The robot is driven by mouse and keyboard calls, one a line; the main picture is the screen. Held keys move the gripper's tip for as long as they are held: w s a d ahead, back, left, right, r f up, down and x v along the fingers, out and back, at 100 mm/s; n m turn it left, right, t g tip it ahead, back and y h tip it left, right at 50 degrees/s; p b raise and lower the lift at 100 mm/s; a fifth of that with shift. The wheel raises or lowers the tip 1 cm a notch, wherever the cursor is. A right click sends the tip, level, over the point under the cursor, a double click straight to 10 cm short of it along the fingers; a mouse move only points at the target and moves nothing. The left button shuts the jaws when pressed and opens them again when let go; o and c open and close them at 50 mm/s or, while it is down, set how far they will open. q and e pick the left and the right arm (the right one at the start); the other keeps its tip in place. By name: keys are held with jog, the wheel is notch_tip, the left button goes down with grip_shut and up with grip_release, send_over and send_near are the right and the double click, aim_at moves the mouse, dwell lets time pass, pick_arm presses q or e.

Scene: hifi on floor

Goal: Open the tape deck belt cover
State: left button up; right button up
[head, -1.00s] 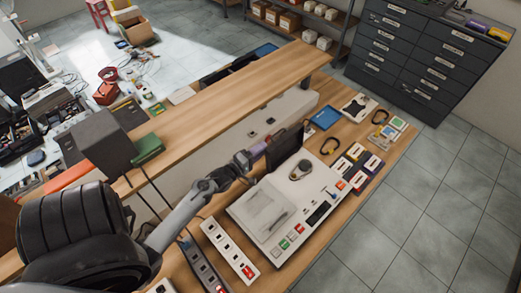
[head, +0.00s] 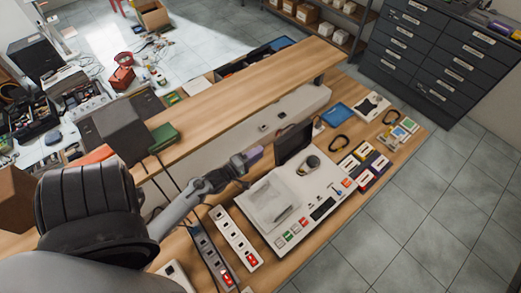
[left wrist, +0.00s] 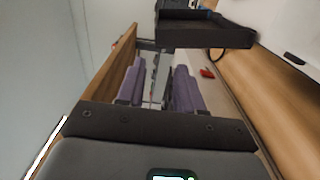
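The tape deck (head: 285,228) is a white box on the wooden bench, with a pale ribbed area, a dark round knob and colored buttons. A dark flat panel (head: 294,142) stands upright at its back edge. It may be the belt cover; I cannot be sure. A dark slab, probably this panel, shows at the top of the left wrist view (left wrist: 205,30). My left gripper (head: 257,153) is behind the deck, just left of the panel and apart from it. In the left wrist view its purple fingers (left wrist: 158,88) are spread with nothing between them. My right gripper is out of view.
A raised wooden shelf (head: 240,92) runs behind the deck, close to my left arm. Power strips (head: 236,238) lie left of the deck. Small cassettes (head: 363,168), a black ring (head: 339,143) and a blue tray (head: 337,114) lie to the right.

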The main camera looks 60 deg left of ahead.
pick_arm(q)
jog(key=shift+s+d+p, duration=0.25)
jog(key=shift+s+p, duration=0.3)
jog(key=shift+s, duration=0.8)
jog(key=shift+s+d+p, duration=0.25)
jog(key=shift+s+p, duration=0.25)
jog(key=shift+s, duration=0.8)
